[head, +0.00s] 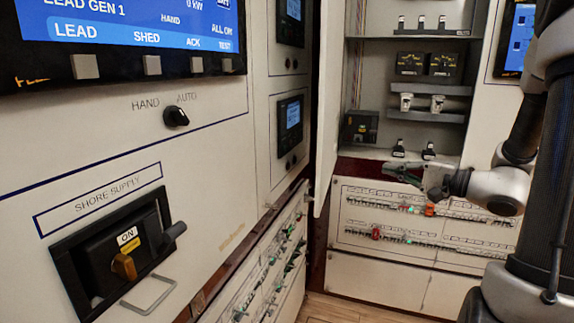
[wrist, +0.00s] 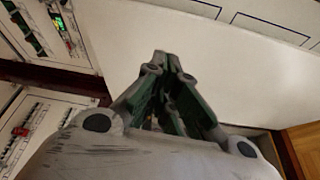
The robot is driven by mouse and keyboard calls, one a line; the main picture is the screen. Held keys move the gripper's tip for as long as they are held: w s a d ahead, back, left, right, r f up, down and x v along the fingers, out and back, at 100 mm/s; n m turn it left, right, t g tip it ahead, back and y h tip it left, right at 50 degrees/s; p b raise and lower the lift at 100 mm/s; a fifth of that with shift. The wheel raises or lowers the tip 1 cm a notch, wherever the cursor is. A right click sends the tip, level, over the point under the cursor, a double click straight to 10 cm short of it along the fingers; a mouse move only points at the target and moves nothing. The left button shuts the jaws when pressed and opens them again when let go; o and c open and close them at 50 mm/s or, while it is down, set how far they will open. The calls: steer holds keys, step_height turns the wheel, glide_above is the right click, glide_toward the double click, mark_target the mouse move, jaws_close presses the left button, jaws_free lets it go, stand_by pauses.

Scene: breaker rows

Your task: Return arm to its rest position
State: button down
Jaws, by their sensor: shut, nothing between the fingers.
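My gripper (head: 398,170) is at the right in the head view, in front of the gap between the open cabinet and the breaker panel below it. My arm comes in from the right edge and reaches left. In the wrist view my gripper (wrist: 172,58) has its fingertips together with nothing between them. A pale flat panel (wrist: 225,85) fills the background beyond the fingers. I cannot tell the distance between the fingertips and that panel.
An open cabinet (head: 430,60) with breakers stands behind the arm, its door (head: 327,100) swung open at its left. A breaker-row panel (head: 425,222) lies below. A shore supply switch (head: 123,265) marked ON is at the left. Wooden floor (head: 345,312) shows at the bottom.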

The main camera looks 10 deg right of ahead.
steer(key=s+a+f+g+h, duration=0.1)
steer(key=s+f+g, duration=0.4)
steer(key=s, duration=0.3)
steer(key=s+a+f+g+h, duration=0.1)
steer(key=s+f+g, duration=0.4)
steer(key=s, duration=0.2)
steer(key=s+d+r+n+g+h, duration=0.2)
steer(key=s+d+r+n+h, duration=0.2)
steer(key=s+d+n+h, duration=0.35)
steer(key=a+r+n+t+h, duration=0.2)
steer(key=a+r+n+t, duration=0.1)
steer(key=r, duration=0.3)
steer(key=shift+s+a+r, duration=0.2)
steer(key=shift+a, duration=0.15)
steer(key=shift+h, duration=0.25)
